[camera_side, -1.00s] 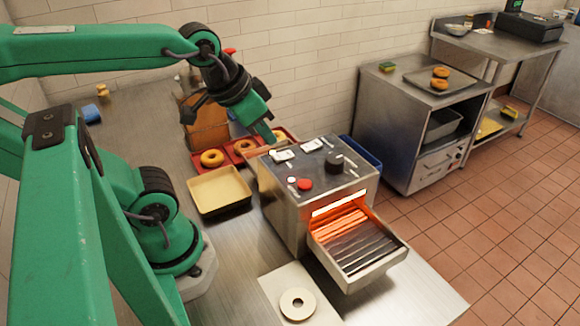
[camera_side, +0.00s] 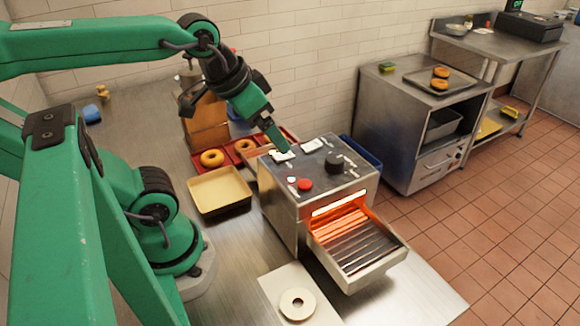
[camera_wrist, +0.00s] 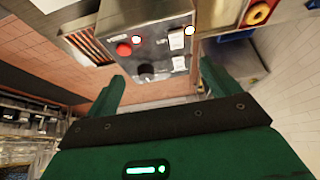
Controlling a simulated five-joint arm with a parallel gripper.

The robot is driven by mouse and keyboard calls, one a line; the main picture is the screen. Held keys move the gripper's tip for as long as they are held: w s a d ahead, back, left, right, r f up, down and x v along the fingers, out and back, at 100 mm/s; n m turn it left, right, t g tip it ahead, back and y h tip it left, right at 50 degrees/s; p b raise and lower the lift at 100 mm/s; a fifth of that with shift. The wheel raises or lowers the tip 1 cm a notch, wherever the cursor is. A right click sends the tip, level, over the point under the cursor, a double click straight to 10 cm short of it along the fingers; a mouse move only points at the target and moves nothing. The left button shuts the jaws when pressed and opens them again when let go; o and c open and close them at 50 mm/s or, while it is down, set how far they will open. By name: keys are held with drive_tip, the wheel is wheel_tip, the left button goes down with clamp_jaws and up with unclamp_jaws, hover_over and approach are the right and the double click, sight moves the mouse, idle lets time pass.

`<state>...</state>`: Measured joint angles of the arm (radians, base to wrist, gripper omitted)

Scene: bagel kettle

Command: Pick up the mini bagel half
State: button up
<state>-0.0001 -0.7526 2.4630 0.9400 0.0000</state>
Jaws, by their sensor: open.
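A pale, ring-shaped bagel half (camera_side: 298,304) lies flat on a white board (camera_side: 272,286) at the front of the steel counter. My gripper (camera_side: 282,143) is open and empty. In the side view it points down and to the right, with its tip over or just above the toaster's top, far behind the pale half. In the wrist view my gripper (camera_wrist: 161,76) shows two fingers spread apart, with the toaster beyond them. The pale half does not clearly show in the wrist view.
The toaster (camera_side: 285,210) has a red button, a black knob and a glowing front chute (camera_side: 358,245). Browned bagels (camera_side: 212,158) sit in a red tray (camera_side: 199,168) behind a shallow tan tray (camera_side: 220,190). Bare counter lies left of the white board.

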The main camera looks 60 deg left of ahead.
wheel_tip(320, 180, up, 4)
drive_tip(key=s+d+m+g, duration=0.2)
drive_tip(key=d+m+g, duration=0.1)
drive_tip(key=d, duration=0.7)
drive_tip(key=s+d+m+g, duration=0.2)
drive_tip(key=d+g, duration=0.1)
drive_tip(key=d, duration=0.7)
wheel_tip(320, 180, down, 22)
drive_tip(key=shift+f, duration=0.1)
drive_tip(key=shift+f, duration=1.25)
drive_tip(key=shift+f, duration=0.1)
